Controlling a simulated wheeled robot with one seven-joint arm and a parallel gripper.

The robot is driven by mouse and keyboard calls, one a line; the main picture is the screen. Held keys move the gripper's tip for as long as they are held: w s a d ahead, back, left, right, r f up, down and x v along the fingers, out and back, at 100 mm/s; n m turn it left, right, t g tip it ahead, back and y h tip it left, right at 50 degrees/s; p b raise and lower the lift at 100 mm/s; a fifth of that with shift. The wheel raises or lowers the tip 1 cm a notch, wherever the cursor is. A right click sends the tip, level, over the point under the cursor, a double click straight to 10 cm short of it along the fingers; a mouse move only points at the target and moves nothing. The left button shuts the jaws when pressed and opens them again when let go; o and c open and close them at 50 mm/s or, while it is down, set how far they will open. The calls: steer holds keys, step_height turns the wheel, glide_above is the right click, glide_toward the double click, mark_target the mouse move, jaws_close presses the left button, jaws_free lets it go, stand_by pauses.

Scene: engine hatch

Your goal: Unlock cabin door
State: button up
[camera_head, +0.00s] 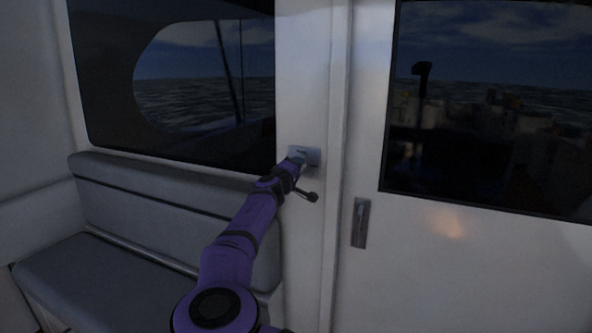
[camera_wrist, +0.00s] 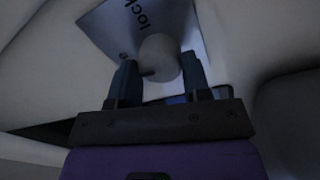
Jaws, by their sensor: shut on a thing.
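The lock plate (camera_head: 314,155) is a small pale metal plate on the white post left of the cabin door (camera_head: 450,270). In the wrist view the plate (camera_wrist: 150,15) carries the word "lock" and a round grey knob (camera_wrist: 157,45). My gripper (camera_head: 299,160) is at the plate in the head view and hides most of the knob there. In the wrist view my gripper (camera_wrist: 159,66) has one finger on each side of the knob and is shut on it. The door looks closed, with its upright recessed handle (camera_head: 360,222) to the lower right of the lock.
A grey cushioned bench (camera_head: 90,270) runs along the wall at the left, below a dark window (camera_head: 110,90). The door has a large dark window (camera_head: 490,120) showing sea and reflections. The space in front of the door looks clear.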

steer(key=shift+n, duration=0.6)
steer(key=o, duration=0.9)
steer(key=v, duration=1.1)
